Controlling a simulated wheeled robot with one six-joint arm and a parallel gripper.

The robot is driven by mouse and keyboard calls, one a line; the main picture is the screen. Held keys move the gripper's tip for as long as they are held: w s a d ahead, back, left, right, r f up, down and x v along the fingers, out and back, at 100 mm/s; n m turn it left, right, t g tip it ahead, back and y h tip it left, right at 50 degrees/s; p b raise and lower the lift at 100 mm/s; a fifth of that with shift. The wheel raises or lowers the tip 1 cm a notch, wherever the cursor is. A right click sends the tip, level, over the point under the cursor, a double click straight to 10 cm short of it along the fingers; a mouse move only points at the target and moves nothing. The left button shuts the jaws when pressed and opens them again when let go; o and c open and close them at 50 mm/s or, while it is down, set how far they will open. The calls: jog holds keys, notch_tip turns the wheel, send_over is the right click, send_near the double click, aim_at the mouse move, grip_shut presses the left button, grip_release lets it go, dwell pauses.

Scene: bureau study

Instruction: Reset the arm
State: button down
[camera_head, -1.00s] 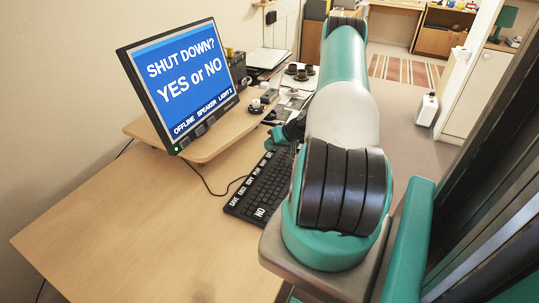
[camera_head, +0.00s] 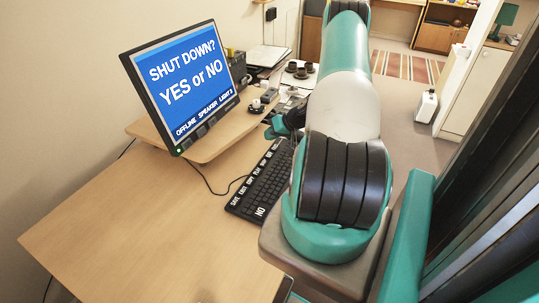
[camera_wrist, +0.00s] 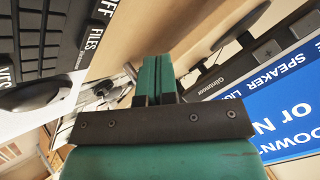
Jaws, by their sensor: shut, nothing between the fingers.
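My arm reaches forward over the right side of the desk. My gripper (camera_head: 272,126) shows partly past the arm, above the far end of the keyboard. In the wrist view my gripper (camera_wrist: 158,75) has its two green fingers together, with nothing between them. The fingers do not visibly touch anything.
A monitor (camera_head: 185,80) reads "SHUT DOWN? YES or NO" and stands on a raised shelf (camera_head: 215,138). A black keyboard (camera_head: 258,187) lies on the desk (camera_head: 130,225). Dark cups (camera_head: 300,72) stand farther back. The desk's front left is clear.

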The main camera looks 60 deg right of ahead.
dwell(0.3)
jog(key=w+a+r+n+g+y, duration=0.2)
jog(key=w+a+r+n, duration=0.2)
jog(key=w+a+r, duration=0.65)
jog(key=s+a+r+n+g+y, duration=0.15)
jog(key=a+r, duration=0.35)
jog(key=a, duration=0.5)
jog(key=a+r+n+g, duration=0.1)
jog(key=a+r+n, duration=0.1)
jog(key=a+r, duration=0.6)
jog(key=s+a+r+n+g, duration=0.1)
jog(key=s+a+r+n, duration=0.15)
jog(key=s+a, duration=0.45)
jog(key=s+a+r+n+g, duration=0.1)
jog(key=s+a+r+g, duration=0.15)
jog(key=a, duration=0.75)
jog(key=s+a+r+n, duration=0.1)
jog(key=s+a, duration=0.2)
jog(key=s, duration=0.4)
jog(key=s+a+r+n+g+h, duration=0.1)
jog(key=s+a+r, duration=0.1)
jog(key=s, duration=0.5)
jog(key=shift+s+a+n, duration=0.25)
jog(key=shift+a+n, duration=0.15)
jog(key=shift+a, duration=0.05)
jog(key=shift+a+r, duration=0.1)
